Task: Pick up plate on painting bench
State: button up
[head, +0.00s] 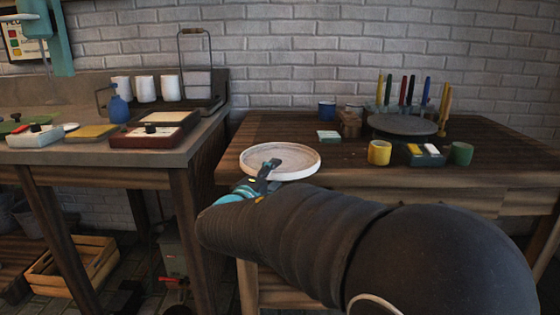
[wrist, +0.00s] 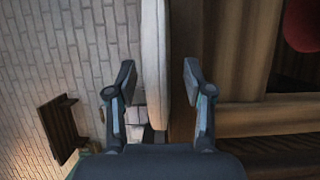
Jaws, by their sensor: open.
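A white round plate (head: 292,174) with a raised rim lies at the front left corner of the dark wooden painting bench (head: 470,177). My gripper (head: 266,170) is at the plate's near left rim in the head view, with a dark finger showing over the plate. In the wrist view my gripper (wrist: 159,82) is open, with one finger on each side of the plate (wrist: 155,60), which appears edge-on between them. Gaps show between the fingers and the plate. The finger beneath the plate is hidden in the head view.
A dark round turntable (head: 402,125) stands farther back on the bench, with yellow (head: 379,153) and green (head: 460,153) cups before it. Upright coloured tools (head: 406,90) stand behind. A grey-topped counter (head: 180,150) with palettes and white cups (head: 145,88) stands at left.

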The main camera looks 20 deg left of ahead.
grip_shut()
jog(key=shift+r, duration=0.15)
